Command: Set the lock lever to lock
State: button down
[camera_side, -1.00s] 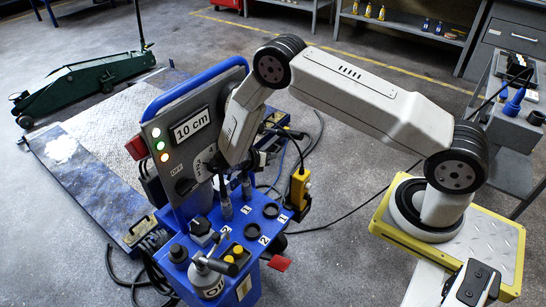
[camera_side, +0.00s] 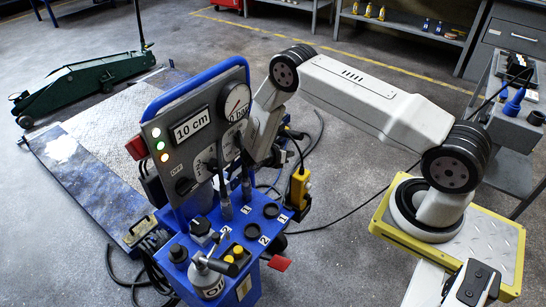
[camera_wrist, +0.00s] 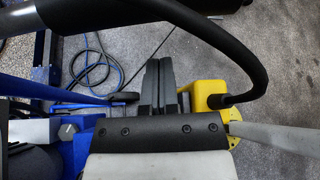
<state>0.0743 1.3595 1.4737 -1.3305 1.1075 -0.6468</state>
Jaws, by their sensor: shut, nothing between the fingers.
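The blue control cart (camera_side: 262,222) stands in the middle of the side view, with an upright grey panel (camera_side: 160,128). Two upright dark levers (camera_side: 225,198) stand on the cart's top by numbered spots. No lever is readable as the lock lever, so I cannot tell which it is or how it is set. In the wrist view my gripper (camera_wrist: 158,65) is shut and empty, its two dark fingers side by side. In the side view its fingers are hard to make out at the panel's right edge. A yellow box (camera_wrist: 208,95) is just right of the fingers.
The panel has a 10 cm display (camera_side: 193,126), a round bar gauge (camera_side: 236,102) and a dark knob (camera_side: 186,186). Cables (camera_wrist: 95,65) lie on the floor. A green trolley jack (camera_side: 85,82) stands at the back left.

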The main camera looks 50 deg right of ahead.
aim_at(288, 134)
jog(key=shift+w+d+r, duration=0.15)
jog(key=shift+r, duration=0.45)
jog(key=shift+w+d+r, duration=0.15)
jog(key=shift+d+r, duration=0.05)
jog(key=shift+r, duration=0.45)
jog(key=shift+w+d+r, duration=0.15)
jog(key=shift+r, duration=0.45)
jog(key=shift+w+r, duration=0.15)
jog(key=shift+r, duration=0.5)
jog(key=shift+w+r, duration=0.15)
jog(key=shift+r, duration=0.35)
jog(key=shift+w+r, duration=0.15)
jog(key=shift+r, duration=0.35)
jog(key=w+r, duration=0.5)
jog(key=r, duration=0.1)
jog(key=shift+a+r, duration=0.1)
